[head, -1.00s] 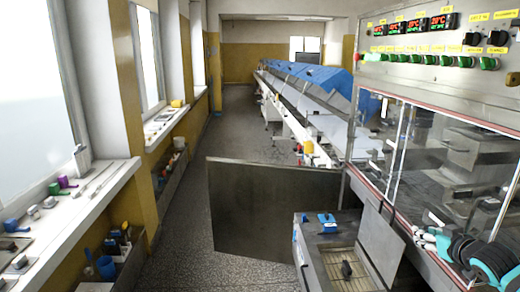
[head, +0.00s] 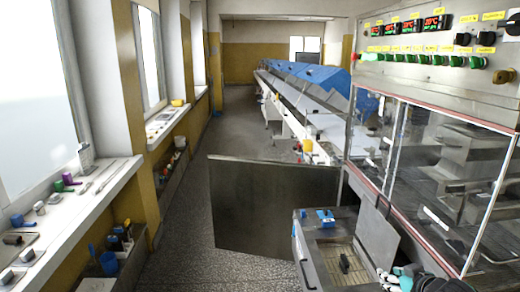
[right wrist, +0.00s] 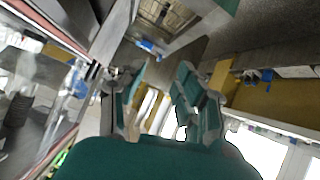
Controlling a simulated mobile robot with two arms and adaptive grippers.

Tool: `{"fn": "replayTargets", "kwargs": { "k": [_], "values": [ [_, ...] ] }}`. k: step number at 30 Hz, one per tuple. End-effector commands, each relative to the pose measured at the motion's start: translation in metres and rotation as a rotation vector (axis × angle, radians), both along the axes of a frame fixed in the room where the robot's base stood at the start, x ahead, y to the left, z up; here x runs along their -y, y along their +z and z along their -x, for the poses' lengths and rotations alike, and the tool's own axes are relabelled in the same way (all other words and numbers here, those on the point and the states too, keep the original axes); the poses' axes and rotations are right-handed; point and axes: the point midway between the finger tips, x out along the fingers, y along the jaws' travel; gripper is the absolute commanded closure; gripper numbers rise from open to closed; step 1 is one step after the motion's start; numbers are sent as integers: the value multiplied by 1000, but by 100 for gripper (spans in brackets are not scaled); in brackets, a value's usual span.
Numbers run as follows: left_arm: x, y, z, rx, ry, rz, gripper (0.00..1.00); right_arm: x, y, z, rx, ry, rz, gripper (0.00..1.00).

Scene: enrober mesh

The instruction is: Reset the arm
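My right gripper (head: 390,279) shows at the bottom right edge of the head view, beside the low metal tank. My left gripper and arm are not in view.
A metal tank (head: 303,247) with a blue item (head: 325,217) on its edge stands left of the gripper. A glass-fronted machine (head: 435,160) rises at right. A grey panel (head: 265,205) stands ahead. The aisle floor (head: 180,240) at left is clear.

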Motion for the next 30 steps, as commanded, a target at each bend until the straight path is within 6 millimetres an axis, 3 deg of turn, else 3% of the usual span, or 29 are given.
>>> {"fn": "replayTargets", "kwargs": {
  "k": [5,9,12,21,30],
  "values": [
    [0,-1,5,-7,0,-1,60,-68,-57,54,-120,68,-2,66],
    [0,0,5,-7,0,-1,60,-126,-99,129,-248,102,-4,66],
    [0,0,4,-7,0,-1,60,-147,-113,178,-331,88,-4,66],
    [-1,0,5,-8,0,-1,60,-158,-124,284,-525,-9,-6,66],
    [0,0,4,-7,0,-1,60,-149,-119,357,-677,-119,-10,66]
  ]
}}
